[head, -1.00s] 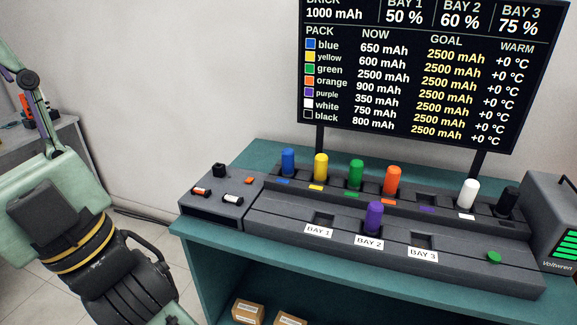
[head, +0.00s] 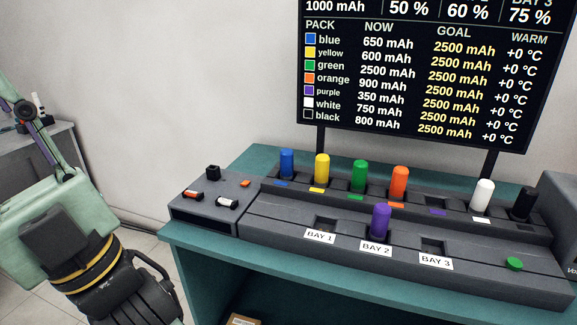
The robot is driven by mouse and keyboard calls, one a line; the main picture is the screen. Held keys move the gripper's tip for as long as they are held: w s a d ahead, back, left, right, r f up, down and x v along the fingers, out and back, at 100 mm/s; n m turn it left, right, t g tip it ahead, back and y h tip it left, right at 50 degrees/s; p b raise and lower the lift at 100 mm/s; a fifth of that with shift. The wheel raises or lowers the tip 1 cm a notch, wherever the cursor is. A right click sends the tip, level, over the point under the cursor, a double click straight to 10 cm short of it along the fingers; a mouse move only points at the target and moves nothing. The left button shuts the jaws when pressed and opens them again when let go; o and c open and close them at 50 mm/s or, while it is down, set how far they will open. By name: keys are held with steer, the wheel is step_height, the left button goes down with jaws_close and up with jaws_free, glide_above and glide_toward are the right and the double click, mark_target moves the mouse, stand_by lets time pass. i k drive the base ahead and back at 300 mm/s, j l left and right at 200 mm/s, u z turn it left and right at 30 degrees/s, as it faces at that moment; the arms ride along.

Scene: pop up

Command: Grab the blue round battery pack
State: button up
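The blue round battery pack (head: 287,163) stands upright in the back row of the grey charging rack (head: 290,222), at the row's left end. A blue label lies in front of its slot. Yellow (head: 322,168), green (head: 359,175) and orange (head: 399,182) packs stand to its right in the same row. The purple pack (head: 381,222) stands in the front row at BAY 2. My arm shows at the left edge, well away from the blue pack. My gripper's fingers are not in view.
White (head: 483,195) and black (head: 523,204) packs stand at the row's right end. BAY 1 and BAY 3 are empty. A grey panel (head: 205,212) with small parts lies left of the rack on the teal bench (head: 200,260). A display screen (head: 420,80) rises behind.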

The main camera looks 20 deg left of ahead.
mark_target(286, 154)
steer(key=i+u, duration=0.55)
steer(key=u, duration=1.1)
